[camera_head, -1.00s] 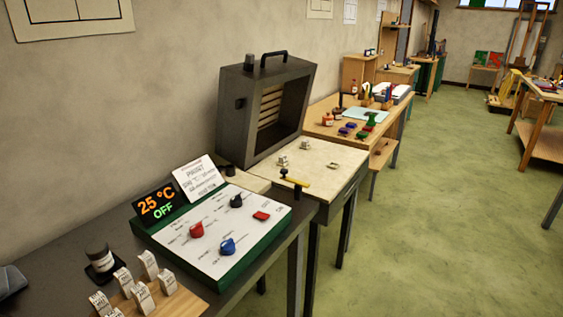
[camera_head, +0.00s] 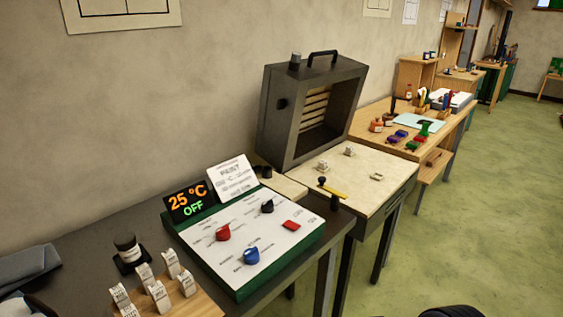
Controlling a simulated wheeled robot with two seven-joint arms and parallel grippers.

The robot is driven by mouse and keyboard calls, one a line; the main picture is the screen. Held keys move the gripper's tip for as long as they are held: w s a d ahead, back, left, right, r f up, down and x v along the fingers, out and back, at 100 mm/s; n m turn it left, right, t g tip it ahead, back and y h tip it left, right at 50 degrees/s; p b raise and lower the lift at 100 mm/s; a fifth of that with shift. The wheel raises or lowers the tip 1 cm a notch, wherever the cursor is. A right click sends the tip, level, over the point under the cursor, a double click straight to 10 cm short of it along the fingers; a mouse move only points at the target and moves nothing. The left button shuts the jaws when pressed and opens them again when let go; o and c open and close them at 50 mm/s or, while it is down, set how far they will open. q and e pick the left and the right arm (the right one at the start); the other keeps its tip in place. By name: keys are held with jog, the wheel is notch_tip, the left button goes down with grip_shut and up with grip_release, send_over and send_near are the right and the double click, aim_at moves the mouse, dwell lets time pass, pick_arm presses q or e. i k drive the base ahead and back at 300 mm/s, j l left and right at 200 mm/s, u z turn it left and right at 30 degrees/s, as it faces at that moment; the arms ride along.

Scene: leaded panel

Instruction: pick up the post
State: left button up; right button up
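I cannot tell for certain which thing is the post. Small pale pieces lie on the light top of the kiln table (camera_head: 395,165): one near the kiln (camera_head: 349,151), one nearer the front (camera_head: 322,167) and a flatter one to the right (camera_head: 376,177). Several upright white labelled pieces (camera_head: 160,296) stand on a wooden board (camera_head: 205,304) at the lower left. Neither gripper can be made out. A dark rounded shape at the bottom edge, right of centre, looks like part of my own body.
A dark kiln (camera_head: 268,140) stands open behind the pale tabletop. A control panel (camera_head: 285,252) with knobs and a display reading 25 °C OFF is in front. A wooden bench (camera_head: 437,157) stands farther back. Green floor (camera_head: 480,230) is clear at right.

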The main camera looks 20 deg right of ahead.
aim_at(323, 164)
jog(key=i+l+u, duration=0.3)
jog(key=l, duration=0.25)
jog(key=l+u, duration=0.3)
jog(key=l, duration=0.25)
jog(key=i+l+u, duration=0.1)
jog(key=l+u, duration=0.2)
jog(key=l, duration=1.2)
jog(key=i+l, duration=0.1)
jog(key=l, duration=0.8)
jog(key=i+u, duration=0.05)
